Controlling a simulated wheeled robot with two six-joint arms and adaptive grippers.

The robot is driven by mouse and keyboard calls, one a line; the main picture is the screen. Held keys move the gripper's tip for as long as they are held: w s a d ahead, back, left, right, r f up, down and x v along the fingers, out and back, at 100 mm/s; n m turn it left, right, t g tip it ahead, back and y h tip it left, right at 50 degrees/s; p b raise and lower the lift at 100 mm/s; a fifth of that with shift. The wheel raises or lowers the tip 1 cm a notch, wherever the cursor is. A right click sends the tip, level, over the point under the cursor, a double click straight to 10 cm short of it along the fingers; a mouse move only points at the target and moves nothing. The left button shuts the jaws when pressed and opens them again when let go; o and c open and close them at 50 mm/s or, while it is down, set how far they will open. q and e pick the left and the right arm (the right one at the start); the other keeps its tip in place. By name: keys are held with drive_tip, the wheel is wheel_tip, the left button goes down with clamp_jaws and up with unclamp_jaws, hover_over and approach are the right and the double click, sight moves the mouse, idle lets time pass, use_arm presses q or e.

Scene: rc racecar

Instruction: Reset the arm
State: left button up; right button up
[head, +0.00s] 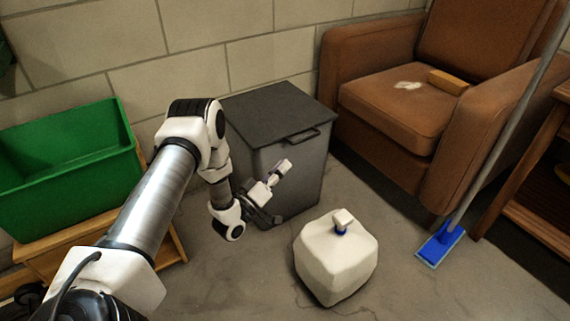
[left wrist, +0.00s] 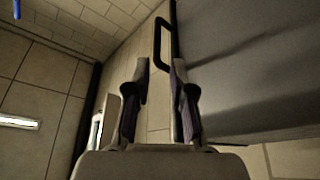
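My left arm comes in from the lower left in the head view, bends at a high elbow and drops in front of the dark grey lidded bin (head: 290,180). My left gripper (head: 284,167) is close to the bin's front, below its lid handle (head: 302,137), and points upward. In the left wrist view the two fingers of the left gripper (left wrist: 160,75) are apart with nothing between them. The bin's grey side (left wrist: 250,65) fills the right of that view, and the black handle (left wrist: 160,42) shows beyond the fingertips. The lid is closed. My right gripper is out of view.
A green tub (head: 70,165) sits on a wooden stand at left. A white faceted jug (head: 336,262) stands on the floor right of the gripper. A brown armchair (head: 400,100), a blue mop (head: 441,243) and a wooden shelf (head: 540,200) are at right.

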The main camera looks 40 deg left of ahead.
use_arm(q)
drive_tip(key=shift+r, duration=0.1)
drive_tip(key=d+r+m+g+h+p, duration=0.15)
drive_tip(key=d+p, duration=0.35)
drive_tip(key=d, duration=0.6)
drive_tip(key=s+d+f+g+p, duration=0.1)
drive_tip(key=s+d+f+g, duration=0.2)
drive_tip(key=s+d+g, duration=0.15)
drive_tip(key=s+f+m+g+y, duration=0.1)
drive_tip(key=s+f+m+g, duration=0.3)
drive_tip(key=s, duration=0.6)
drive_tip(key=s+f+n+g+y, duration=0.1)
drive_tip(key=s+f+g+y, duration=0.15)
drive_tip(key=s+g, duration=0.5)
drive_tip(key=s+f+m+g+y, duration=0.1)
drive_tip(key=s+f+m+g, duration=0.2)
drive_tip(key=s, duration=0.9)
wheel_tip(320, 180, up, 38)
drive_tip(key=p, duration=3.9)
drive_tip(key=shift+a+f+n+g, duration=0.2)
drive_tip(key=shift+a+n+g, duration=0.15)
drive_tip(key=shift+a, duration=0.05)
